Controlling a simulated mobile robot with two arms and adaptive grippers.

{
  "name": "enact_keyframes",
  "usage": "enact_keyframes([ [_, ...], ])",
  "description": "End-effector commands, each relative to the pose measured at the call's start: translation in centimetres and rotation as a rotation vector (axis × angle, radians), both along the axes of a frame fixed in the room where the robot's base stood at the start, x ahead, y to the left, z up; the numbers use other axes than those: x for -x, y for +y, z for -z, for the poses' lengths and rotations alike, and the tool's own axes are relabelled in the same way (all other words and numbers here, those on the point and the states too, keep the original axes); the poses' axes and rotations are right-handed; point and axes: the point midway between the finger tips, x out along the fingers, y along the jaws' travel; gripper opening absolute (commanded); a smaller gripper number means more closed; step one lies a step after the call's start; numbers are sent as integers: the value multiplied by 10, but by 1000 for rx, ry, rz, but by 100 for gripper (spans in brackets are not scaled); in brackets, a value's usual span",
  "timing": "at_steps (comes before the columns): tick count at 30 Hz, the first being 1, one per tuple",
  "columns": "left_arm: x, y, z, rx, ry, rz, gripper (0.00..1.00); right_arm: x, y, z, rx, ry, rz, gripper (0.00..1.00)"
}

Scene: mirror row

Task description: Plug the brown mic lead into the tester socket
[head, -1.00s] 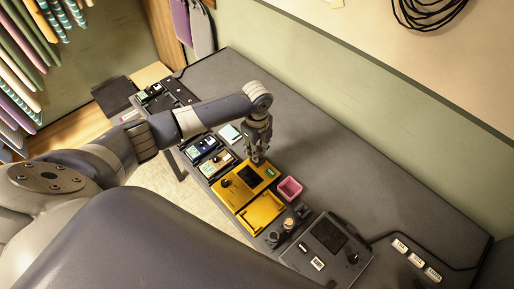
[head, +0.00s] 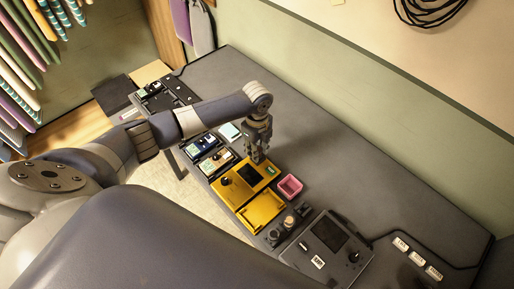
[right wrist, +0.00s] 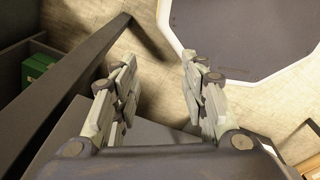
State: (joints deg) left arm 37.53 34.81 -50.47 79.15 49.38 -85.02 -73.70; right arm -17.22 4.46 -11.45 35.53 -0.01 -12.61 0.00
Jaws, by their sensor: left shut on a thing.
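The yellow unit (head: 235,193) on the grey bench has a dark screen, a black knob and a small green patch; it appears to be the tester. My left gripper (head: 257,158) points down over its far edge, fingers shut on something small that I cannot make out. I cannot tell a brown mic lead or the tester socket apart at this size. Whether the held thing touches the unit is unclear. My right gripper (right wrist: 159,60) shows in the right wrist view, open and empty, away from the bench top's devices.
A yellow tray (head: 262,210) adjoins the unit, with a pink bin (head: 290,187) beyond it. Dark modules (head: 213,160) stand to the left, and a dark panel box (head: 325,245) to the right. The bench (head: 350,180) is clear toward the wall.

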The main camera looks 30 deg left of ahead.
Motion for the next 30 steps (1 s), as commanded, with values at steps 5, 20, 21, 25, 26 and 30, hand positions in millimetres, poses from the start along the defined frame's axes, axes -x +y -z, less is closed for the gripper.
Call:
enact_keyframes([
  [5, 0, 0, 3, 0, 0, 0, 5, 0, -1, 2, 1, 0, 0, 40],
  [20, 0, 0, 10, 0, 0, 0, 29, 0, -3, 6, 3, -1, -2, 40],
  [21, 0, 0, 10, 0, 0, 0, 38, 0, -3, 5, 3, -1, -2, 40],
  [25, 0, 0, 10, 0, 0, 0, 50, 0, -3, 5, 3, -1, -2, 40],
  [26, 0, 0, 10, 0, 0, 0, 50, 0, -3, 5, 3, -1, -2, 40],
  [30, 0, 0, 10, 0, 0, 0, 50, 0, -3, 5, 3, -1, -1, 40],
])
